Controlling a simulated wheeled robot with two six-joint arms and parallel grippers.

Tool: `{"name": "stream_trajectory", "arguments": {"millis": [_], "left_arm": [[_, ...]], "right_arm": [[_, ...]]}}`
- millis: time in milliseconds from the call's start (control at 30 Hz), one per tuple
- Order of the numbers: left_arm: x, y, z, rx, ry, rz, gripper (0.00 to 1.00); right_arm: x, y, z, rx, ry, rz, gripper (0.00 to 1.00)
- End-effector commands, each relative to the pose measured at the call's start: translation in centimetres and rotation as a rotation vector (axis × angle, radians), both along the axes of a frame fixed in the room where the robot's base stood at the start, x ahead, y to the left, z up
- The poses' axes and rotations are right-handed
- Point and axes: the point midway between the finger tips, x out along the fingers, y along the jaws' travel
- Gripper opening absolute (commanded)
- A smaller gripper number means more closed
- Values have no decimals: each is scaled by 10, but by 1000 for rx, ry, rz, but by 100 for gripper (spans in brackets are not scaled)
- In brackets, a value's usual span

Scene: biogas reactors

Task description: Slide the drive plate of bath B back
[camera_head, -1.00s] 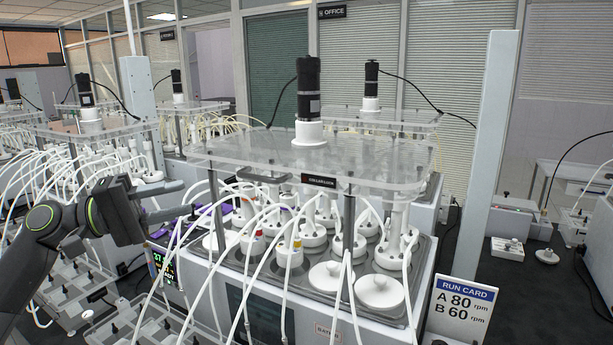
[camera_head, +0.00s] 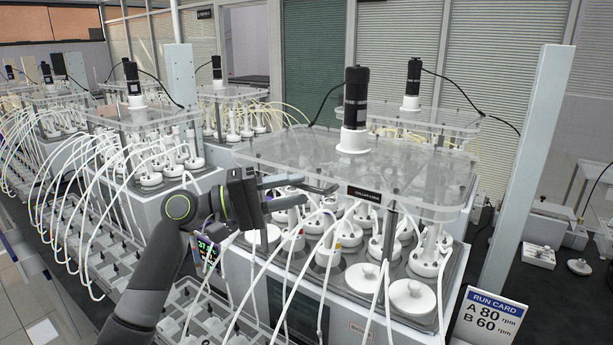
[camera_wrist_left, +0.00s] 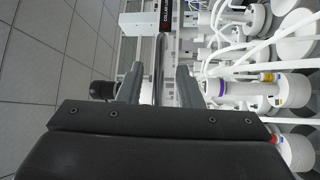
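The drive plate (camera_head: 410,175) is a clear flat sheet above the nearest bath (camera_head: 375,335). A black motor on a white collar (camera_head: 353,140) stands on it, and a dark label (camera_head: 364,193) sits on its front edge. My left gripper (camera_head: 318,192) is at the plate's front edge, left of the label, fingers pointing right. In the left wrist view its fingers (camera_wrist_left: 160,80) are apart, with the thin plate edge (camera_wrist_left: 158,45) seen edge-on in the gap. I cannot tell whether they touch it. The small front handle is hidden behind the gripper. My right gripper is not in view.
White bottles with tubes (camera_head: 328,247) crowd the bath under the plate, close below my gripper. A run card (camera_head: 492,318) stands at front right, beside a grey post (camera_head: 520,170). Other similar baths (camera_head: 150,125) stand at left.

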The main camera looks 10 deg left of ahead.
Motion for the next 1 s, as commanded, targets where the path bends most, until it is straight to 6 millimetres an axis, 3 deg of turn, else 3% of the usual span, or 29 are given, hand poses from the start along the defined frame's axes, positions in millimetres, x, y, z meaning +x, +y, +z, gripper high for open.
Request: {"name": "stream_trajectory", "arguments": {"millis": [200,600,867,1000], "left_arm": [[9,-23,6,-3,-1,-1,32],[12,-29,4,0,-1,0,32],[12,-29,4,0,-1,0,1],[12,-29,4,0,-1,0,0]], "right_arm": [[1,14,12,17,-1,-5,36],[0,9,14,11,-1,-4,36],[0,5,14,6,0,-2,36],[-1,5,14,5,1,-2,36]]}}
